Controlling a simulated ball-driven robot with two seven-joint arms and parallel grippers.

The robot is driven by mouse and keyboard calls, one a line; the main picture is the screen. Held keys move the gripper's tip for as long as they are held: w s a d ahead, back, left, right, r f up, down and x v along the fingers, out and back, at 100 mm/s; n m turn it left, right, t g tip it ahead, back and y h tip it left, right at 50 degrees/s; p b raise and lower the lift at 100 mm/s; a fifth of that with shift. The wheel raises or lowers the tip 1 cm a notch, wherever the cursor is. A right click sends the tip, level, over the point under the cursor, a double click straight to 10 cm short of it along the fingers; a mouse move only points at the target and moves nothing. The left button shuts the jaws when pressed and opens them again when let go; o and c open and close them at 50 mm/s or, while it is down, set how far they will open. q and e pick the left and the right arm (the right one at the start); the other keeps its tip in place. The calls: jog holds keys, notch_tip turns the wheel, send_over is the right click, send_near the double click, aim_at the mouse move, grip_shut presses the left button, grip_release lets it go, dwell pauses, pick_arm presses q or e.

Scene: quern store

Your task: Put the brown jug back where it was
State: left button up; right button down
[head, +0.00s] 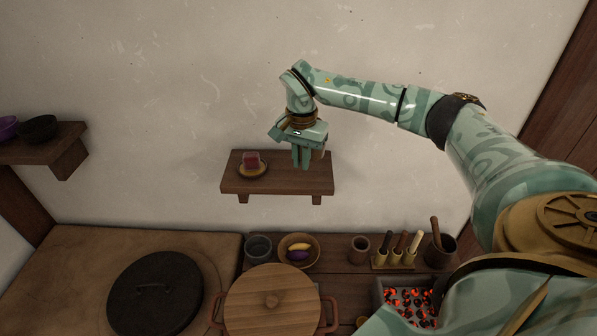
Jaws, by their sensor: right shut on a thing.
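My right gripper (301,163) reaches in from the right, pointing down at the right part of the small wall shelf (277,186). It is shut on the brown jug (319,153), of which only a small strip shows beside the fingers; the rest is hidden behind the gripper. I cannot tell whether the jug touches the shelf. A red block-like thing (251,160) sits on a yellowish saucer (252,170) at the shelf's left end. My left gripper is not in view.
Below are a lidded wooden pot (272,300), a dark round lid (155,294), a bowl with a yellow and a purple thing (313,262), a cup (360,249), a tool rack (393,261) and glowing coals (408,300). Another shelf (45,146) holds bowls at left. The shelf's middle front is bare.

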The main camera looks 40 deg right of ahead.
send_over(298, 183)
notch_tip(298, 183, down, 5)
jog(key=shift+s, duration=0.1)
jog(key=shift+f, duration=1.6)
jog(key=c, duration=1.5)
grip_release()
jog(key=shift+f, duration=0.1)
notch_tip(298, 183, up, 12)
jog(key=shift+r, duration=0.15)
